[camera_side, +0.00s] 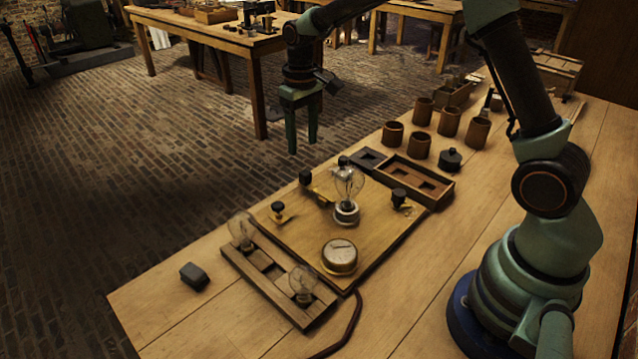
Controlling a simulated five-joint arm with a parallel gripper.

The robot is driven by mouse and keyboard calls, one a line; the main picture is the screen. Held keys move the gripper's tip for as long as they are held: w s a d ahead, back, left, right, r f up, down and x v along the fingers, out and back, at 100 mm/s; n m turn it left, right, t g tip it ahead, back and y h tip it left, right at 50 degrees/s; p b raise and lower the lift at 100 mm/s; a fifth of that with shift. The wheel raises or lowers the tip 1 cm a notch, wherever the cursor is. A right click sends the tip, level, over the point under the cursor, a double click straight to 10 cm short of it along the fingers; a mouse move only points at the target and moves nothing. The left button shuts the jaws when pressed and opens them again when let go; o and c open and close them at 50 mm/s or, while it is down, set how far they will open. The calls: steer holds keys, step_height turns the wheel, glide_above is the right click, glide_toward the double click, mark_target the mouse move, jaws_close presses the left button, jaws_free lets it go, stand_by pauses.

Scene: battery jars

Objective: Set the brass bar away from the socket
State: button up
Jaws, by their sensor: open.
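A wooden board (372,245) lies on the workbench. On it a glass bulb (348,181) stands upright in a pale round socket (346,212). What looks like the brass bar (318,194) lies on the board just left of the socket, with a black knob by its far end; I cannot tell whether it touches the socket. My gripper (302,146) is open and empty, pointing down. In the picture it is above and left of the bulb, apart from everything on the board.
A round gauge (340,256) sits at the board's front. A rack (263,266) with two bulbs is at the left, and a dark block (194,276) lies beyond it.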

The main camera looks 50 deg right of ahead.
step_height(320, 180, up, 4)
steer(key=shift+f, duration=0.1)
stand_by(0.4)
steer(key=s+r+t, duration=0.3)
steer(key=s+r, duration=0.5)
steer(key=s, duration=0.1)
steer(key=s+a+t, duration=0.1)
steer(key=s+t, duration=0.1)
steer(key=s, duration=0.8)
steer(key=shift+s+t, duration=0.25)
steer(key=shift+t, duration=0.05)
